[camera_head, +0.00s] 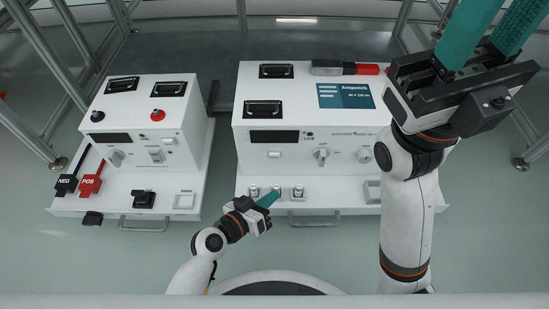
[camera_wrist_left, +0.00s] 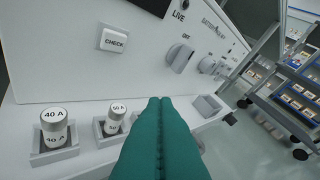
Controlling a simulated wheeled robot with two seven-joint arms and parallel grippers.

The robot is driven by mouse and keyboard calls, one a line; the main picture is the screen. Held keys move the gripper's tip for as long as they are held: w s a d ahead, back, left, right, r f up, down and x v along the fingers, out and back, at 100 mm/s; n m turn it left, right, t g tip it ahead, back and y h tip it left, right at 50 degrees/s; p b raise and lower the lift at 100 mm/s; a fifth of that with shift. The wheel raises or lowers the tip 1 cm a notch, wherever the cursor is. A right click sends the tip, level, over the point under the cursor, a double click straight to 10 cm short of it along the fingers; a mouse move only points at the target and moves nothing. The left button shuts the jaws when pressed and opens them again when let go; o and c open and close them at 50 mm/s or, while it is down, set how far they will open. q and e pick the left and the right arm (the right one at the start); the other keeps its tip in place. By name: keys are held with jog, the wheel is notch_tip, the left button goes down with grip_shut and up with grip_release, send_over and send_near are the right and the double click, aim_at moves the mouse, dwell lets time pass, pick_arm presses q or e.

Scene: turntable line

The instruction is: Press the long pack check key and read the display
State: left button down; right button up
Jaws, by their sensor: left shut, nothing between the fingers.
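A white key marked CHECK (camera_wrist_left: 113,40) sits on the sloped panel of the right-hand unit, below a dark display (camera_head: 273,136). The key also shows small in the head view (camera_head: 274,154). The display shows no readable text, and only its lower edge is in the wrist view. My left gripper (camera_head: 268,199) has its teal fingers shut and empty, in front of the fuse row and below the key. In the wrist view the fingertips are apart from the key, to its lower right. My right gripper (camera_head: 497,18) is raised at upper right with its teal fingers apart and empty.
Several fuses in square holders, one marked 40 A (camera_wrist_left: 54,127), stand beside my left fingers. A knob (camera_head: 321,155) is right of the key. A second white unit (camera_head: 140,175) with NEG and POS clamps stands left. Floor space separates the units from me.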

pick_arm(q)
jog(key=b, duration=0.2)
send_near(279, 159)
jog(key=shift+s+d+x, duration=0.1)
jog(key=shift+x, duration=0.75)
jog(key=shift+s+d+x, duration=0.15)
jog(key=shift+x, duration=0.7)
jog(key=shift+s+d+x, duration=0.1)
jog(key=shift+x, duration=0.8)
jog(key=shift+f, duration=0.1)
jog(key=shift+w, duration=0.35)
jog(key=shift+w, duration=0.5)
dwell(0.4)
jog(key=shift+s, duration=0.15)
jog(key=s+p, duration=0.2)
jog(key=s, duration=0.4)
jog(key=shift+s, duration=0.25)
dwell(0.8)
dwell(0.6)
